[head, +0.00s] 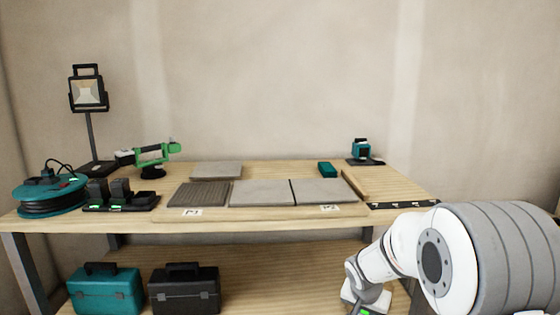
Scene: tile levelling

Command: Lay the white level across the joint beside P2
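Three tiles lie in a row on a board (260,214) on the workbench: a dark ribbed tile (200,195) on the left, a grey tile (262,193) in the middle and another grey tile (325,191) on the right. A label reading P2 (329,208) is at the front of the right tile. A dark joint (292,192) runs between the middle and right tiles, left of that label. I cannot pick out a white level. My arm is folded at lower right, its wrist pointing down in front of the bench; the fingers are out of view.
A loose tile (216,170) lies behind the row. A cable reel (50,196), green tool (152,153) and work lamp (88,95) occupy the left.

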